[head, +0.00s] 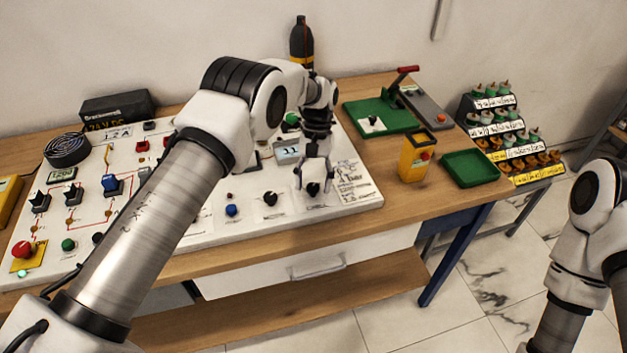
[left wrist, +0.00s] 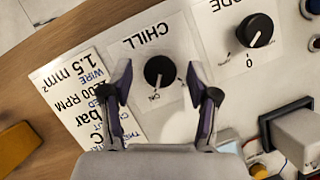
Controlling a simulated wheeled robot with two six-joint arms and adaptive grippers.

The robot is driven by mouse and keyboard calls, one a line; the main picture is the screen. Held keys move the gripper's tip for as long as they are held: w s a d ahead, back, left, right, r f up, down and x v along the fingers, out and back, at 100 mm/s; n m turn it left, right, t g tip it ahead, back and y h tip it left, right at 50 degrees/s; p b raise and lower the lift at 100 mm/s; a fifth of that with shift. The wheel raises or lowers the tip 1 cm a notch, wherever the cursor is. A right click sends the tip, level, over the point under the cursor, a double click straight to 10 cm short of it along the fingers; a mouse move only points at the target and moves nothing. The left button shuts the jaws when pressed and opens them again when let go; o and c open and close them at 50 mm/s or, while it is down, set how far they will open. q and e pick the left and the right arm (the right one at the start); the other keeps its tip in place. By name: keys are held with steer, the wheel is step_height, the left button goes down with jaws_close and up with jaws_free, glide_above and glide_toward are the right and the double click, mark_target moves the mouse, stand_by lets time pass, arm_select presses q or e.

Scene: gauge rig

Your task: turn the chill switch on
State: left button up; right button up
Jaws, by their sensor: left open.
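The chill switch is a round black knob (left wrist: 160,72) on a white plate marked CHILL, upside down in the left wrist view. An ON mark shows beside the knob; its other mark is partly hidden by a finger. My left gripper (left wrist: 158,84) is open, one finger on each side of the knob, with gaps visible on both sides. In the head view my left gripper (head: 314,172) points down over the same knob (head: 313,188) at the panel's right part.
The mode knob (left wrist: 254,30) sits beside the chill plate; it also shows in the head view (head: 270,199). The white panel (head: 350,200) holds several other knobs and buttons. A yellow box (head: 414,160) and green tray (head: 469,168) stand to its right.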

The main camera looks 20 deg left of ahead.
arm_select(q)
steer(key=v, duration=1.2)
